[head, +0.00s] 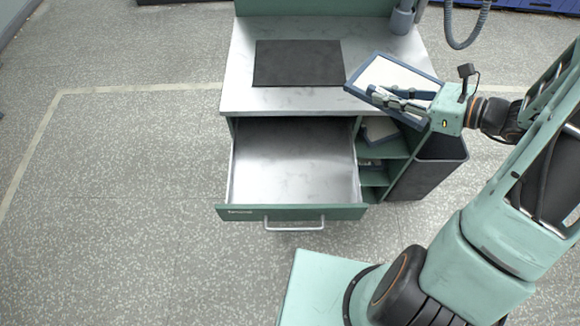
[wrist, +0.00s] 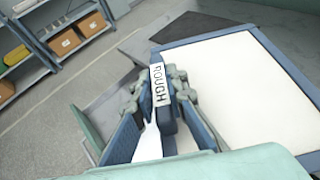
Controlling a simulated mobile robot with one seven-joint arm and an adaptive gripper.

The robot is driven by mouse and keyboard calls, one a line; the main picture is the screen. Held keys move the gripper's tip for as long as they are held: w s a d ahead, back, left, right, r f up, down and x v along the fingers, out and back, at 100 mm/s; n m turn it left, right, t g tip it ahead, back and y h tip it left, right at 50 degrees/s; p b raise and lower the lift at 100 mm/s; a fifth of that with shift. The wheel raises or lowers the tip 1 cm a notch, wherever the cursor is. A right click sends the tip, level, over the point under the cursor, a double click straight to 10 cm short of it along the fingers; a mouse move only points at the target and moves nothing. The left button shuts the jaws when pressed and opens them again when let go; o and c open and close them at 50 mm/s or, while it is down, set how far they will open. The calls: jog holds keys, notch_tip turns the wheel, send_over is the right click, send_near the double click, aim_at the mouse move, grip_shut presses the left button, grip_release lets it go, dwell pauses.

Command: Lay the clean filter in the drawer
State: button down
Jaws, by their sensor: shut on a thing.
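A filter with a blue frame and a clean white face (head: 392,73) is held tilted, above the right edge of the cabinet top. In the wrist view its white face (wrist: 250,95) fills the right side. A white label reading "ROUGH" shows on the frame edge between the fingers. My gripper (head: 388,97) is shut on the frame's near edge; its fingers (wrist: 160,90) also show in the wrist view. The drawer (head: 295,170) is pulled open at the cabinet front, to the left of and below the filter. Its visible floor is bare.
A dark mat (head: 298,63) lies on the cabinet top. Open shelves (head: 374,176) right of the drawer hold another framed piece (head: 379,130). A dark bin (head: 430,165) stands at the cabinet's right. A hose hangs at the back right. Floor at left is clear.

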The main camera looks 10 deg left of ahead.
jog(key=s+a+f+n+g+b, duration=0.35)
jog(key=s+f+b, duration=0.25)
jog(key=f+b, duration=0.3)
jog(key=s+a+f+n+g+b, duration=0.2)
jog(key=s+f+n+g+b, duration=0.35)
jog(key=b, duration=0.45)
jog(key=m+b, duration=0.1)
jog(key=b, duration=0.3)
send_over(292, 181)
jog(key=shift+t+y, duration=0.3)
jog(key=shift+y, duration=0.1)
jog(key=f, duration=0.6)
jog(key=d+f, duration=0.1)
jog(key=f, duration=0.3)
jog(key=shift+s+f, duration=0.1)
jog(key=f, duration=0.2)
jog(key=a+f, duration=0.1)
jog(key=f, duration=0.1)
jog(key=shift+b, duration=0.35)
